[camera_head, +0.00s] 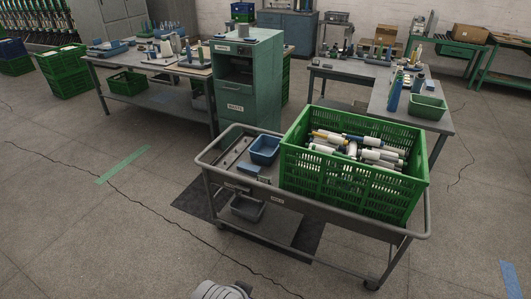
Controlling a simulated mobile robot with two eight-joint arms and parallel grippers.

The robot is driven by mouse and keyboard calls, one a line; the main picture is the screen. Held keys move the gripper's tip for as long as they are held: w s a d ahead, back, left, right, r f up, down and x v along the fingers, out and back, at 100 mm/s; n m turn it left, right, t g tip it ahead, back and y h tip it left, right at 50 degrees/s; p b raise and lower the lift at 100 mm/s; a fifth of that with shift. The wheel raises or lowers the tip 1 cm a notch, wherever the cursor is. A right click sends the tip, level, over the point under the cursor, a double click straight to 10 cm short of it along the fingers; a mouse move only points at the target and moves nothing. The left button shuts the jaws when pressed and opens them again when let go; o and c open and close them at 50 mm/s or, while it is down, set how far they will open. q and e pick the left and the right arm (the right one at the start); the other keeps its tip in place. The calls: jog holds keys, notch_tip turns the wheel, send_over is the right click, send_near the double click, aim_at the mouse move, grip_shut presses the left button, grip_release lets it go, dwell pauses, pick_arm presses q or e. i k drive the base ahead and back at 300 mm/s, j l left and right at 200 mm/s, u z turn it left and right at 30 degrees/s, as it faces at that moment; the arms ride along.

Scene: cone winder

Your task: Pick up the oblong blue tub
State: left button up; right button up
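A small blue tub (264,150) sits on the top deck of a grey cart (217,163), left of a large green crate. It looks open at the top and seems empty. A second, greyer blue tub (247,208) stands on the cart's lower shelf, partly hidden by the frame. A shallow blue tray (107,48) lies on the far left workbench. I cannot tell for certain which of these is the oblong tub. Neither of my grippers is in view; only a pale grey part of mine shows at the bottom edge.
The green crate (330,185) holds several yarn cones and fills the cart's right side. A green cabinet (247,85) stands behind the cart. A right-hand table (385,90) carries bottles and a green bin (427,107). The floor in front and to the left is clear.

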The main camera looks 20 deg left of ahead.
aim_at(264, 149)
jog(key=i+j, duration=0.25)
jog(key=j, duration=0.25)
jog(key=i+j, duration=0.2)
jog(key=j, duration=0.3)
jog(key=i+j, duration=0.25)
jog(key=j, duration=0.25)
jog(key=i+j, duration=0.25)
jog(key=j, duration=0.3)
jog(key=i+j, duration=0.2)
jog(key=j, duration=0.3)
jog(key=i+j+u, duration=0.1)
jog(key=i+j, duration=0.15)
jog(key=j, duration=0.25)
jog(key=i+j, duration=0.25)
jog(key=j, duration=0.25)
jog(key=i+j, duration=0.25)
jog(key=j, duration=0.25)
